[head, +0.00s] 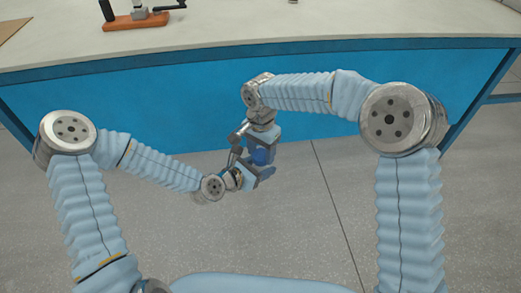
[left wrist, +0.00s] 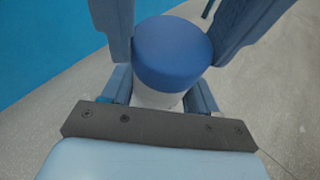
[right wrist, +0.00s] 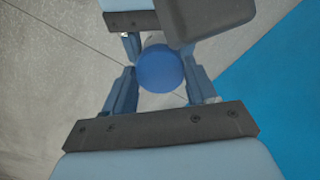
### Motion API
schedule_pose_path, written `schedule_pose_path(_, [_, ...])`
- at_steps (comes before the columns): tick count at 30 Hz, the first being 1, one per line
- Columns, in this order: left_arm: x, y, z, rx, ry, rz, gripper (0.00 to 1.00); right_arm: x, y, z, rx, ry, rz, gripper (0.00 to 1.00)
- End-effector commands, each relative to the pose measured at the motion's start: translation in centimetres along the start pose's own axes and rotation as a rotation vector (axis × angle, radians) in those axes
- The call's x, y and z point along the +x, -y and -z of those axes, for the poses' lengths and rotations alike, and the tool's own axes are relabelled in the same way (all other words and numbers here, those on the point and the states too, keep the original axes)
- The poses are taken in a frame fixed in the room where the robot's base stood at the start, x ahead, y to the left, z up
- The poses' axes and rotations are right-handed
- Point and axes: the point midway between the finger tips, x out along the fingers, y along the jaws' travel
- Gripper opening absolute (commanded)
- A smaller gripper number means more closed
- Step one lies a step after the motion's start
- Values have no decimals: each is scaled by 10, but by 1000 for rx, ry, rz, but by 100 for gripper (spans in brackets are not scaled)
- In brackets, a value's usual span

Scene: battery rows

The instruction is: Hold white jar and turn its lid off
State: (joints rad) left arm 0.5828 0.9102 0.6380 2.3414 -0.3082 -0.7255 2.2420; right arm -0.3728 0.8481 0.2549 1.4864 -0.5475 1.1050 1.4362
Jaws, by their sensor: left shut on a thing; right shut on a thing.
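The white jar (left wrist: 155,98) has a round blue lid (left wrist: 172,52) on its top. My left gripper (left wrist: 160,95) is shut on the white body, just below the lid. My right gripper (right wrist: 160,78) is shut on the blue lid (right wrist: 160,68), with one finger on each side. In the head view the lid (head: 261,156) shows between my right gripper (head: 263,150) and my left gripper (head: 254,172). The jar's body is mostly hidden there. The lid sits on the jar, and I cannot tell how far it is turned.
The jar is held in the air over the grey floor (head: 310,215), in front of the blue table front (head: 170,95). On the white tabletop (head: 300,25) stands an orange-based device (head: 136,20) at the back left. Most of the visible tabletop is clear.

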Motion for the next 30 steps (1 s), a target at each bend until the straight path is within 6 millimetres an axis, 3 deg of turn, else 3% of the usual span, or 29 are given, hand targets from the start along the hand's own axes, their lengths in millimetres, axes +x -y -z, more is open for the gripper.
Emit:
schedule_pose_path(5, [0,9,-2,8,2,24,0,-3,5,-2,-84,-2,19,20])
schedule_pose_path(13, [0,12,-2,10,2,31,0,-4,6,-5,-538,-7,21,20])
schedule_pose_path(23, [0,13,-3,12,4,33,0,-4,6,-6,-588,-6,23,20])
schedule_pose_path(24, [0,13,-3,12,3,33,0,-4,7,-6,-588,-6,23,62])
schedule_pose_path(28, [0,12,-2,11,3,30,0,-4,6,-6,-587,-5,23,82])
schedule_pose_path(30, [0,11,-2,10,3,28,0,-4,6,-6,-587,-5,22,82])
